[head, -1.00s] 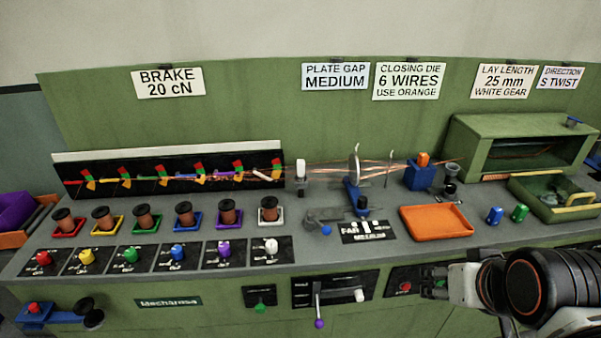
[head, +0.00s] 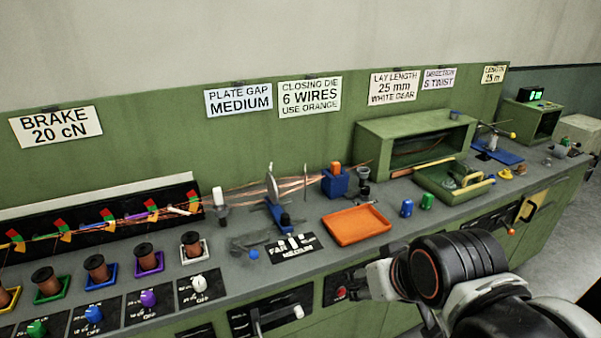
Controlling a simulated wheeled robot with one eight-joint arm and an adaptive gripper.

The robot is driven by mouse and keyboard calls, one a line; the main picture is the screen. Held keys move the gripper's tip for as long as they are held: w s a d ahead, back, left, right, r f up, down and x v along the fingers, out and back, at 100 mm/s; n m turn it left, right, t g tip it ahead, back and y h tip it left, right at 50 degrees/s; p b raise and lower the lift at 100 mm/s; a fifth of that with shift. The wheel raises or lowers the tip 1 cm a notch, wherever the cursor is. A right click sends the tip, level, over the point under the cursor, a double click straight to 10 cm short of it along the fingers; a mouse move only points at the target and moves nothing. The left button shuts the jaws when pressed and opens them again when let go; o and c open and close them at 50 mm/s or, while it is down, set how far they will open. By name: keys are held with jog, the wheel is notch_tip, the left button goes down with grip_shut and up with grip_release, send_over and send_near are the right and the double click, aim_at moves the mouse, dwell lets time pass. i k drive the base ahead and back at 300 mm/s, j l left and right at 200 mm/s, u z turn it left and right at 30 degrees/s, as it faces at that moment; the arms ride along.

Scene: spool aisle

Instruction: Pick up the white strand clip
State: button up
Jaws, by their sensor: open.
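A small white piece (head: 178,211), which looks like the white strand clip, lies slanted at the right end of the black strip, on the strand there. It is behind the spool in the white tray (head: 191,245). My gripper (head: 362,284) is in front of the bench's front face, near a red button, well to the right of and nearer than the clip. It is empty as far as I can see. Its fingers are small and partly hidden by its own body.
An orange tray (head: 357,225) is on the bench, with a blue (head: 406,208) and a green piece (head: 427,201) right of it. Copper wires run from the strip past a white-topped post (head: 217,196) to a disc (head: 272,185). A lever (head: 258,325) projects from the front.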

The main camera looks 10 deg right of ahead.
aim_at(218, 197)
jog(key=i+j+z, duration=0.15)
jog(key=j, duration=0.5)
jog(key=j+z, duration=0.15)
jog(key=j, duration=0.5)
